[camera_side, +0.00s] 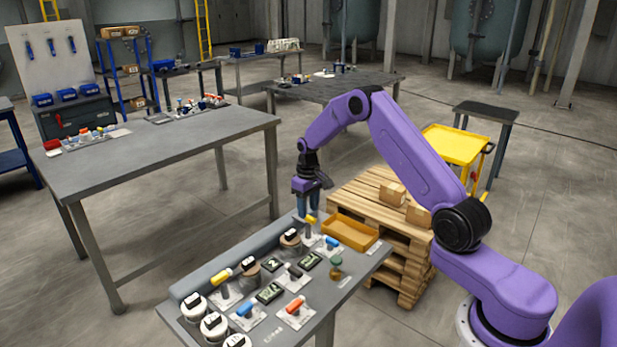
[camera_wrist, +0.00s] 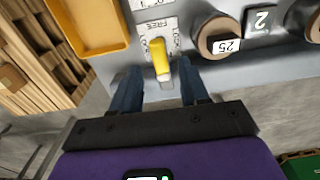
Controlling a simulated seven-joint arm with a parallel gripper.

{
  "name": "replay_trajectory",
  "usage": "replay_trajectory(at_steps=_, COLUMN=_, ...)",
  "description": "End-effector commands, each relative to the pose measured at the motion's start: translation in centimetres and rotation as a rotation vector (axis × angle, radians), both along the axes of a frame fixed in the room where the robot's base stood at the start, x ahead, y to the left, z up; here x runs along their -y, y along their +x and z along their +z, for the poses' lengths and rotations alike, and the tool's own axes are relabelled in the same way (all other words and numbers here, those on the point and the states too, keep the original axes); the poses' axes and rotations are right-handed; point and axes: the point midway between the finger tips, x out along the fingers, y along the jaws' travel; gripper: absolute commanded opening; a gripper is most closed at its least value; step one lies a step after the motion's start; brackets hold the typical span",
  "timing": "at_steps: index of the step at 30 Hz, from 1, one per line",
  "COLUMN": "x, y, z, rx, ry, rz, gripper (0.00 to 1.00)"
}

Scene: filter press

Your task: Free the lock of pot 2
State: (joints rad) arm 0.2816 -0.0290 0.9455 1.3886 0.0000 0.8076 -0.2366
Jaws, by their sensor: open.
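A lever with a yellow handle (camera_wrist: 159,56) stands on a pale plate (camera_wrist: 168,28) marked FREE, with a LOCK marking at its side. In the side view this yellow lever (camera_side: 311,221) is at the far end of the bench panel. My gripper (camera_wrist: 160,72) is open, with one blue finger on each side of the handle; I cannot tell whether they touch it. In the side view my gripper (camera_side: 308,208) points down over this lever. A number plate reading 2 (camera_wrist: 261,20) lies beyond a brown round pot (camera_wrist: 214,34) with a tag reading 25.
An orange tray (camera_side: 350,232) lies beside the lever. Another yellow lever (camera_side: 221,276), blue levers (camera_side: 247,309), an orange lever (camera_side: 295,304) and a green knob (camera_side: 336,262) stand on the bench. White pots (camera_side: 214,326) line its near left edge. A wooden pallet stack (camera_side: 385,210) stands behind.

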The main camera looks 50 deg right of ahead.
Motion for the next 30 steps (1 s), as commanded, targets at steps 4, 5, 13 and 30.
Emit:
replay_trajectory(at_steps=4, x=0.0, y=0.1, z=3.3, rx=0.005, ry=-0.001, rz=0.0, gripper=0.45)
replay_trajectory(at_steps=5, x=0.0, y=0.1, z=3.9, rx=0.005, ry=-0.001, rz=0.0, gripper=0.45)
replay_trajectory(at_steps=13, x=0.0, y=0.1, z=9.6, rx=0.004, ry=-0.001, rz=-0.001, gripper=0.45)
replay_trajectory(at_steps=30, x=0.1, y=0.0, z=15.2, rx=-0.001, ry=0.0, rz=-0.002, gripper=0.45)
